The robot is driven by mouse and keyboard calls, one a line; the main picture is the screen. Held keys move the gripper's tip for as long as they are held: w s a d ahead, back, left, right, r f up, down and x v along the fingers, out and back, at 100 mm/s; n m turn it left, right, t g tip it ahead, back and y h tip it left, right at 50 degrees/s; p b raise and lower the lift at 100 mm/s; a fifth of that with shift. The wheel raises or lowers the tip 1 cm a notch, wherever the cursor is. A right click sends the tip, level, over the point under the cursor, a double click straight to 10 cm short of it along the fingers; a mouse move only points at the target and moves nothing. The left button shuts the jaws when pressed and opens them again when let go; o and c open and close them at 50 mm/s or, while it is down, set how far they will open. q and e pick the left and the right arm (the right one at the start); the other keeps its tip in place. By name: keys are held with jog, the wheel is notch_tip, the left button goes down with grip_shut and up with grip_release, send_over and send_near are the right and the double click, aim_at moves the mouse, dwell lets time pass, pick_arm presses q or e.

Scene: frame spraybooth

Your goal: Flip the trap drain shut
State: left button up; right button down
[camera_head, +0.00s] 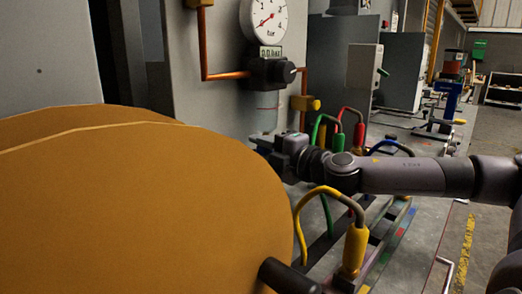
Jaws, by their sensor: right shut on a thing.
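My right gripper (263,146) reaches in from the right, just below the bowl. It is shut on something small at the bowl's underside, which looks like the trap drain. The drain itself is hidden behind the gripper and the brown disc, so its position cannot be told. My left gripper is not in view.
A round gauge (264,16) and a small display reading about 0.0 bar (270,52) sit above the trap. Large brown discs (130,210) fill the lower left. Open floor lies at right.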

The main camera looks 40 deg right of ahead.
jog(key=shift+r, duration=0.1)
jog(key=c, duration=1.3)
grip_release()
